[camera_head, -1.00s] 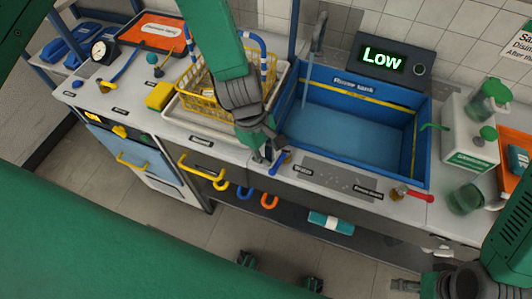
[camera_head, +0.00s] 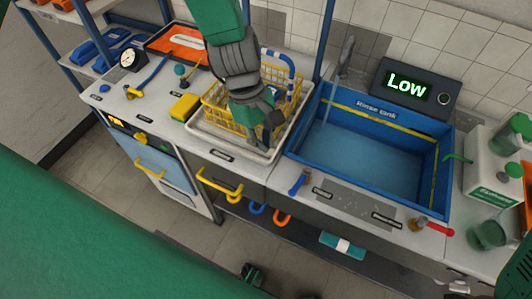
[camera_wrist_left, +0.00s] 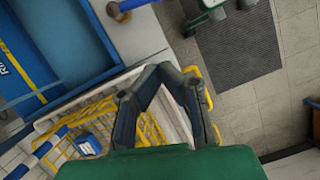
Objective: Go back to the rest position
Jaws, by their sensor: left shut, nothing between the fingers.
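My left gripper (camera_head: 268,142) hangs above the white tray that holds the yellow basket (camera_head: 222,103), at the basket's right front in the head view. Its wrist hides part of the basket. In the left wrist view, the fingers of my left gripper (camera_wrist_left: 157,72) come together at the tips with nothing between them. The yellow basket (camera_wrist_left: 153,130) shows below and left of them there, with a blue item in it.
The blue rinse tank (camera_head: 302,152) stands right of the basket, with a display (camera_head: 412,88) reading "Low" behind it. A blue-handled valve (camera_head: 299,182) is on the counter's front. A yellow sponge (camera_head: 184,107) and a gauge (camera_head: 132,58) lie left. A white dispenser (camera_head: 492,171) stands right.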

